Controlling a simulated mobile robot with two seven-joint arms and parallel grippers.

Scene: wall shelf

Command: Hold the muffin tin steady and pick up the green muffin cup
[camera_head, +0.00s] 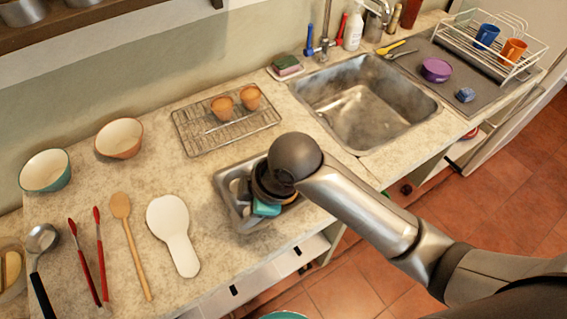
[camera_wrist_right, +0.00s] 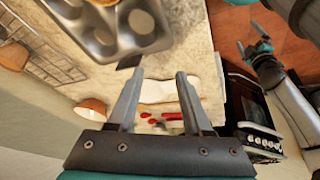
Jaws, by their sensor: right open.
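The grey metal muffin tin (camera_head: 222,186) lies on the counter near its front edge, largely hidden in the head view by my right wrist. Its cups show at the top left of the wrist view (camera_wrist_right: 97,42), where one holds something brownish-yellow. I cannot make out a green muffin cup. My right gripper (camera_wrist_right: 158,80) is open, its two fingers apart with nothing between them, above the counter beside the tin. My left gripper (camera_wrist_right: 254,48) shows small at the right of the wrist view, away from the tin; its jaw opening is unclear.
A wire rack (camera_head: 190,137) with two orange-brown muffin cups (camera_head: 222,107) stands behind the tin. A white spoon rest (camera_head: 172,225), wooden spoon (camera_head: 128,235) and red tongs (camera_head: 78,255) lie left. Two bowls (camera_head: 119,138) stand further back. The sink (camera_head: 365,100) is right.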

